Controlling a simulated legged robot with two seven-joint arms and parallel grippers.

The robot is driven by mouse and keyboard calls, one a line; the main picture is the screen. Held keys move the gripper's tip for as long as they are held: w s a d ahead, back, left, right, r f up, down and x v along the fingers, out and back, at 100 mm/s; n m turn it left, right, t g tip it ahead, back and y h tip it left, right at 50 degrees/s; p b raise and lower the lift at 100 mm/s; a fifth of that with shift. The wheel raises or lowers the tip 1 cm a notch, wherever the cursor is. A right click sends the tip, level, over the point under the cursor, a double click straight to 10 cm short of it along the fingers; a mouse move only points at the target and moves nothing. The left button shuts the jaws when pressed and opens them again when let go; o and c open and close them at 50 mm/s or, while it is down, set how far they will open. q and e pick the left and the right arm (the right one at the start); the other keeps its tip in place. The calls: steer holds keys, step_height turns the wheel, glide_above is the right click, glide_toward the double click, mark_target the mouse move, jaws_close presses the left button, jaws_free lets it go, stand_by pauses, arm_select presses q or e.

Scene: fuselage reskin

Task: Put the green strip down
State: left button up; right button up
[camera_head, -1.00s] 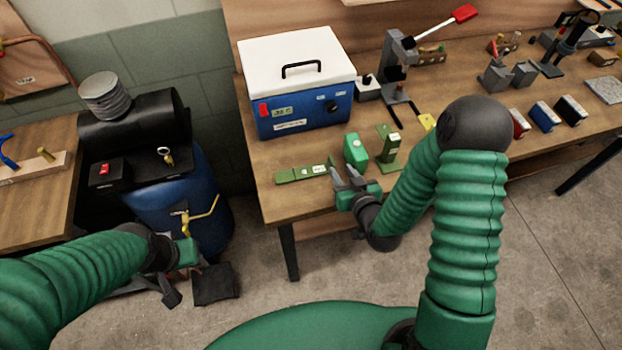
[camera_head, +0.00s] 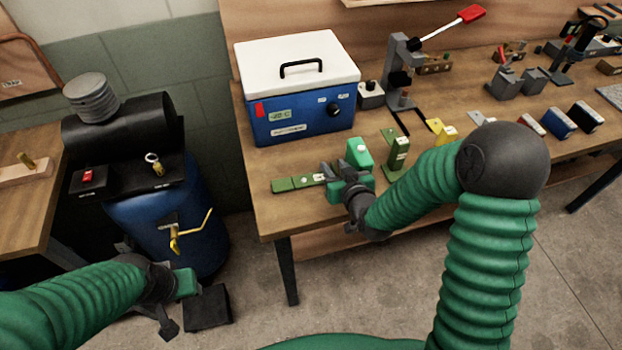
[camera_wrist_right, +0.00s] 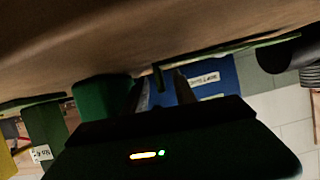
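The green strip (camera_head: 298,183) lies flat along the front left of the wooden bench, below the blue cooler. My right gripper (camera_head: 328,173) is at the strip's right end, low over the bench. In the right wrist view the two dark fingers (camera_wrist_right: 161,88) stand apart, with a small green upright piece between them. The strip (camera_wrist_right: 262,42) runs off to the right there along the bench surface. I see no finger pressed on it. My left gripper (camera_head: 165,300) hangs low at the left, off the bench; its fingers are hard to make out.
The blue cooler with white lid (camera_head: 297,92) stands behind the strip. A green block (camera_head: 359,152) and an olive-green bracket (camera_head: 397,152) stand right of my right gripper. A blue barrel (camera_head: 165,220) stands left of the bench. Clear wood lies in front of the strip.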

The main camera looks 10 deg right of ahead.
steer(key=shift+s+a, duration=0.1)
steer(key=shift+a, duration=0.05)
jaws_close()
steer(key=shift+r, duration=0.15)
